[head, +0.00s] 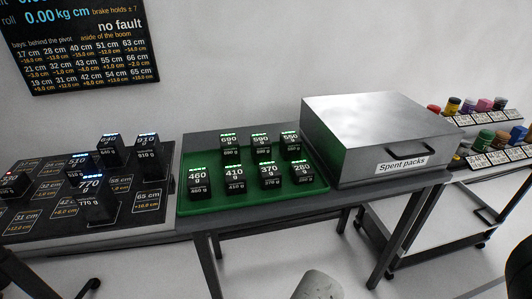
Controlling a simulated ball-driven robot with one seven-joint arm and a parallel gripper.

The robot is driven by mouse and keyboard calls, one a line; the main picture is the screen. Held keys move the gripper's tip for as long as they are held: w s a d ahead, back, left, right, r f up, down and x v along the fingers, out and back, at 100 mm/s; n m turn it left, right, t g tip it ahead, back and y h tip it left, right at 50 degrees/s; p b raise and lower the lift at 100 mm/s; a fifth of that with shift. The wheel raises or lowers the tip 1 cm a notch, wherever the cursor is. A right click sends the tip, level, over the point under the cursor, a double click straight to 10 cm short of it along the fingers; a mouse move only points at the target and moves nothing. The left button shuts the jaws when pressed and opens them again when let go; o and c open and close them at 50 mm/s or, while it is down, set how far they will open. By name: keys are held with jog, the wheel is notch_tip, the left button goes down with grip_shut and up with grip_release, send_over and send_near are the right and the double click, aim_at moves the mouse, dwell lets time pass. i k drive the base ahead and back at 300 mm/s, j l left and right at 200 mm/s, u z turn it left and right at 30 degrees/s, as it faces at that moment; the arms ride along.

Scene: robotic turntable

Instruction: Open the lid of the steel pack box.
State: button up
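The steel pack box (365,130) stands at the right end of the dark table, with its lid (365,108) down flat on top. A dark bar handle (407,153) is on its front face, above a white label (403,164) reading "Spent packs". The inside of the box is hidden. My gripper is not in view. A light grey rounded part at the bottom edge looks like a piece of my arm, well below and apart from the box.
A green tray (256,204) with several black weight packs sits left of the box. Further left is a dark board (150,196) with more packs. A cart (470,200) stands at right, near shelves of coloured jars. The display (85,45) reads "no fault".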

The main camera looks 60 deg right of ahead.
aim_at(360, 136)
jog(key=z, duration=1.75)
